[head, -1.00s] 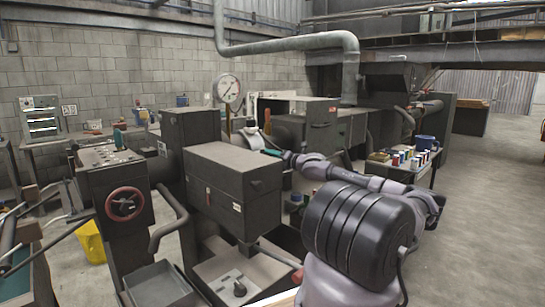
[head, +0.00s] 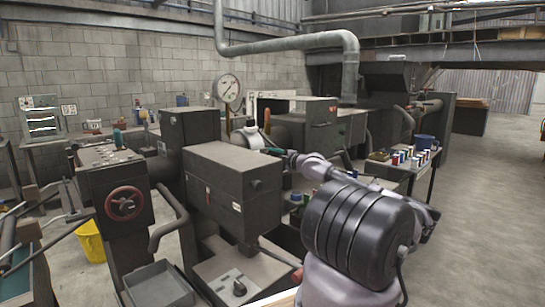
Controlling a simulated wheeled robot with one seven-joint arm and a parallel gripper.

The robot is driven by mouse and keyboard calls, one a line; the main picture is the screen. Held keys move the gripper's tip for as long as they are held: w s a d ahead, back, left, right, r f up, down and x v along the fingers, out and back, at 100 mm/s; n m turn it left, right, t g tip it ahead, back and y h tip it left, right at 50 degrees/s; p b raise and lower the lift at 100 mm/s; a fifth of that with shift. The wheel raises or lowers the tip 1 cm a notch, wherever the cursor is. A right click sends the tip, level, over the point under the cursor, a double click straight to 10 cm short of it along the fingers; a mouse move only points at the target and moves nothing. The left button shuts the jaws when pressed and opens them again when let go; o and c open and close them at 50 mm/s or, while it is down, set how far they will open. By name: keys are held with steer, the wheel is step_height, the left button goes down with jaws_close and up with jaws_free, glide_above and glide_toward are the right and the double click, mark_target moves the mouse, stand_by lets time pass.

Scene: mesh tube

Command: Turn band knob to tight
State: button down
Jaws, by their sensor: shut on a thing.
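My gripper (head: 243,131) is at the far end of my arm, reaching leftward over the dark machine boxes. Its pale hand (head: 254,139) and a green part of the wrist (head: 272,151) show beside the upright pressure gauge. The fingers are small and partly hidden. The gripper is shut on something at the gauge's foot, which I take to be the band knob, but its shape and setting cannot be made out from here.
A round pressure gauge (head: 229,88) stands just above my gripper. A dark machine box (head: 232,190) is in front of it. A red handwheel (head: 125,203) is at left. A table with several coloured cans (head: 412,158) stands at right. Open floor (head: 490,220) lies on the right.

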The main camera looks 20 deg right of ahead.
steer(key=m, duration=1.2)
steer(key=shift+a+f, duration=0.1)
steer(key=shift+f, duration=0.05)
stand_by(0.3)
steer(key=shift+c, duration=2.2)
jaws_free()
steer(key=v, duration=1)
steer(key=shift+s, duration=0.4)
